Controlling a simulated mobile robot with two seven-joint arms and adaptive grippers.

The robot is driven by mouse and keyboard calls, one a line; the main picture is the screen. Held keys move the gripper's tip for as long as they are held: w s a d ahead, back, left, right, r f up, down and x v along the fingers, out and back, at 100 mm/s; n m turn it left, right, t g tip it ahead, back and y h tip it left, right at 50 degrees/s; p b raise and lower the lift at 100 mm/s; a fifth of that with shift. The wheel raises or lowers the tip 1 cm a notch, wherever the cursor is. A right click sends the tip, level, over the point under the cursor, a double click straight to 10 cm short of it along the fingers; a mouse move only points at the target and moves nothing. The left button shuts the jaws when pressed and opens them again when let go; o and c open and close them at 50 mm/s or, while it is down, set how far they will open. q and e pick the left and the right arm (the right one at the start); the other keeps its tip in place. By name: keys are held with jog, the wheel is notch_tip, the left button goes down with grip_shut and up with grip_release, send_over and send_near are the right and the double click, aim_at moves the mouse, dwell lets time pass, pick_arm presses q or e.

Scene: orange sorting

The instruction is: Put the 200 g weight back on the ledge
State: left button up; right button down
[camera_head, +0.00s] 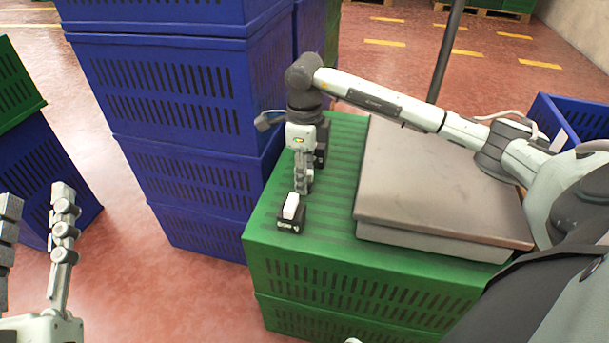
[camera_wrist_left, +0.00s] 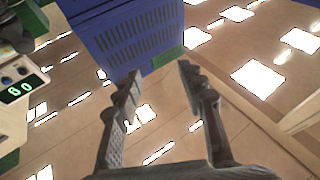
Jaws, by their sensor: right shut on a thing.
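A small block with a pale top and a dark, labelled front, which I take to be the 200 g weight (camera_head: 289,224), is at the front left of the green crate top (camera_head: 339,131), beside the scale. My right gripper (camera_head: 301,189) points down at its back end and is shut on it. The fingertips are partly hidden, and I cannot tell whether the block touches the crate. My left gripper (camera_head: 37,203) is open and empty, away to the left; its spread fingers show in the left wrist view (camera_wrist_left: 160,75). I cannot single out the ledge with certainty.
The scale's flat plate (camera_head: 440,185) is bare and fills the right of the crate top. Stacked blue crates (camera_head: 170,95) stand behind to the left. A dark post (camera_head: 445,50) rises behind the scale. A lit display (camera_wrist_left: 18,91) shows in the left wrist view.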

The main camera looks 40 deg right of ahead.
jog(key=shift+f, duration=0.1)
jog(key=c, duration=1.1)
grip_release()
pick_arm(q)
jog(key=shift+r, duration=0.2)
pick_arm(e)
notch_tip(320, 180, up, 11)
jog(key=shift+p, duration=0.8)
pick_arm(q)
notch_tip(320, 180, down, 8)
jog(key=w+a+g+y, duration=0.2)
jog(key=g, duration=0.1)
jog(key=shift+g, duration=0.3)
pick_arm(e)
jog(key=shift+r, duration=0.65)
pick_arm(q)
jog(key=shift+a+r, duration=0.1)
pick_arm(e)
jog(key=shift+s+f, duration=0.1)
